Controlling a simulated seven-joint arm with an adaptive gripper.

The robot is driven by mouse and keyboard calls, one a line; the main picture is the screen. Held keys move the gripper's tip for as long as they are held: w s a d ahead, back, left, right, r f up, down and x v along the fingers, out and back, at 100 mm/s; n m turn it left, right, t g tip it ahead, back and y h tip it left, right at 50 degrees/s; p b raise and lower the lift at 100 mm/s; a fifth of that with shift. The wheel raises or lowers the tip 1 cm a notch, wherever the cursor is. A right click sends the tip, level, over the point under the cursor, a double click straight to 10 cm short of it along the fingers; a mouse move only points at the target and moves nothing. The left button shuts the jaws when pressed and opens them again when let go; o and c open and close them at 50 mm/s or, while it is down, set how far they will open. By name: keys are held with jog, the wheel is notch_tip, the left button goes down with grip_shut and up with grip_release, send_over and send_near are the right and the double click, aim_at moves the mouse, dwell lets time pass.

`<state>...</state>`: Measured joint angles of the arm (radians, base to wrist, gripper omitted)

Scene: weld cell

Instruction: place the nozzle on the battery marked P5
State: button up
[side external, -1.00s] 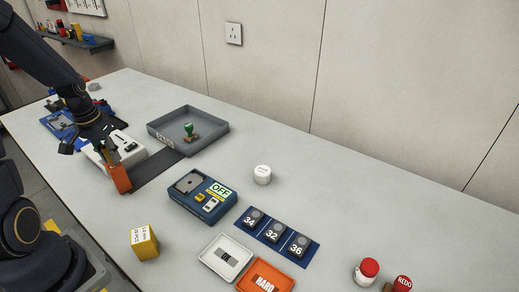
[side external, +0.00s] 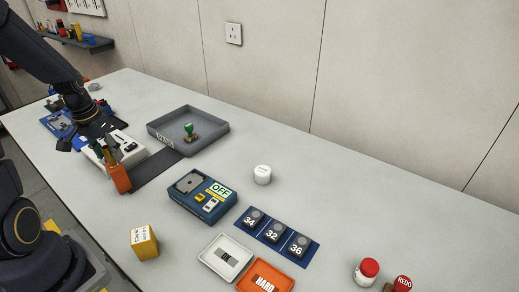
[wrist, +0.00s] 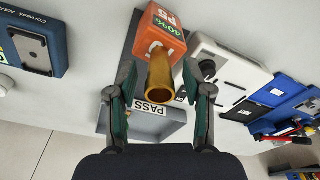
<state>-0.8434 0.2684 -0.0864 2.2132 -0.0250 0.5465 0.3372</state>
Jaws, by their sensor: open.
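The battery marked P5 (wrist: 163,27) is an orange block with a 40% label in the wrist view. It also shows in the side external view (side external: 121,179), upright beside a white unit. The nozzle (wrist: 160,76) is a brass tube with its open end towards the wrist camera. In the side external view the nozzle (side external: 110,157) stands at the top of the battery; its exact contact is not clear. My gripper (wrist: 158,92) is open, with one finger on each side of the nozzle and visible gaps. It also shows in the side external view (side external: 92,143).
The white unit (side external: 124,149) stands close by the battery. A grey PASS tray (side external: 215,139) holds a green-handled stamp (side external: 189,131). The back right table is clear.

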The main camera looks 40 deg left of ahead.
aim_at(103, 149)
jog(key=r, duration=0.6)
jog(key=s+r, duration=0.1)
jog(key=r, duration=0.3)
jog(key=shift+d+r, duration=0.1)
jog(key=shift+d, duration=0.15)
jog(key=shift+d+r, duration=0.15)
jog(key=shift+r, duration=0.2)
jog(key=s+d+r+m+t, duration=0.2)
jog(key=d+r, duration=0.1)
jog(key=d, duration=0.8)
jog(key=s+d+r+m+t, duration=0.2)
jog(key=d+m, duration=0.1)
jog(key=d, duration=0.8)
jog(key=shift+d+r+h, duration=0.15)
jog(key=shift+r+h, duration=0.15)
jog(key=shift+r, duration=0.1)
